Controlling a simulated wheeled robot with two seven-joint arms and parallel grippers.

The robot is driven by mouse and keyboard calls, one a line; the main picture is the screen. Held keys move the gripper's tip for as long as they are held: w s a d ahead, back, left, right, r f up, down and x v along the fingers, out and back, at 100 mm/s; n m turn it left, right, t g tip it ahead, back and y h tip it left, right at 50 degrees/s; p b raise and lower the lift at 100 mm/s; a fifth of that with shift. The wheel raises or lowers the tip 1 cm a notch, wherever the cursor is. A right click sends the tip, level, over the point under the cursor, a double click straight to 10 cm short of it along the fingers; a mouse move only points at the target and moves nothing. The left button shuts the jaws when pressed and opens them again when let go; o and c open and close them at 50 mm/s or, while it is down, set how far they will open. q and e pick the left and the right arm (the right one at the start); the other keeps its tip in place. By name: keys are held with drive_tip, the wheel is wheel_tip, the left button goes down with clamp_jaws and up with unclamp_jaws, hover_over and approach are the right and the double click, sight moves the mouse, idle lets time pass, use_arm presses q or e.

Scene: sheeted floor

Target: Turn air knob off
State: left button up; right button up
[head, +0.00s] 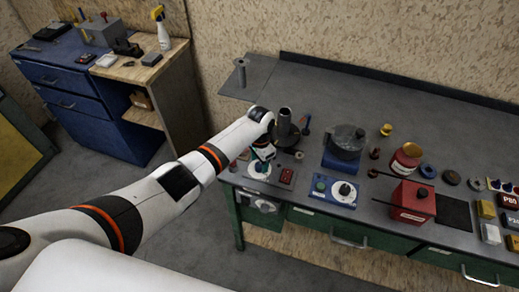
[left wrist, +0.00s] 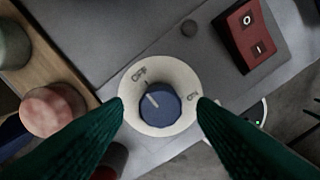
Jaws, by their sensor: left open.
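The air knob (left wrist: 160,106) is a round blue knob with a light pointer line, at the middle of a white dial plate (left wrist: 133,114) in the left wrist view. The line points to the upper left, near a label that looks like OFF; another label, likely ON, is at the plate's right. In the head view, the dial (head: 259,170) is at the workbench's front left. My left gripper (left wrist: 160,101) is open, its green fingers on either side of the knob and apart from it; in the head view, it (head: 263,153) is over the dial. My right gripper is not in view.
A pink-red round part (left wrist: 52,108) is close on the left.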

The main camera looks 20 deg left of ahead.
sight(259, 165)
use_arm(q)
wheel_tip(259, 165, up, 11)
drive_tip(key=b, duration=0.2)
idle(0.5)
